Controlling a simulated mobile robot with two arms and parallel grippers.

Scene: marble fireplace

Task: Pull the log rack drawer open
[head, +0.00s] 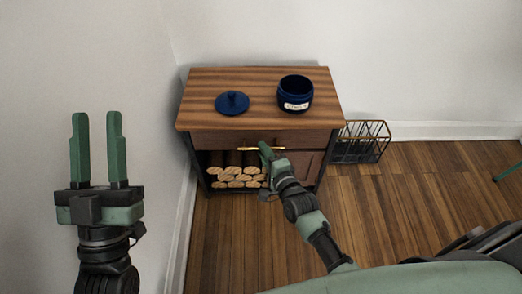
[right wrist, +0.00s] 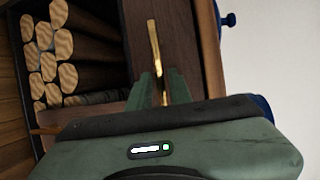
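The wooden log rack cabinet (head: 215,118) stands against the wall. Its drawer front (head: 225,137) lies just under the top and looks flush with the cabinet; a small gap would be hard to see. A gold bar handle (head: 252,148) runs across the drawer front and shows upright in the right wrist view (right wrist: 154,45). My right gripper (head: 264,152) is at the handle's right part. In the right wrist view its two green fingers (right wrist: 164,88) are close together with the handle between them. My left gripper (head: 97,118) is open and empty, raised at the left, away from the cabinet.
A dark blue jar (head: 296,92) and a blue lid (head: 232,102) rest on the cabinet top. Cut logs (head: 235,175) fill the open lower left bay. A wire basket (head: 360,142) stands on the floor to the right. The wooden floor in front is clear.

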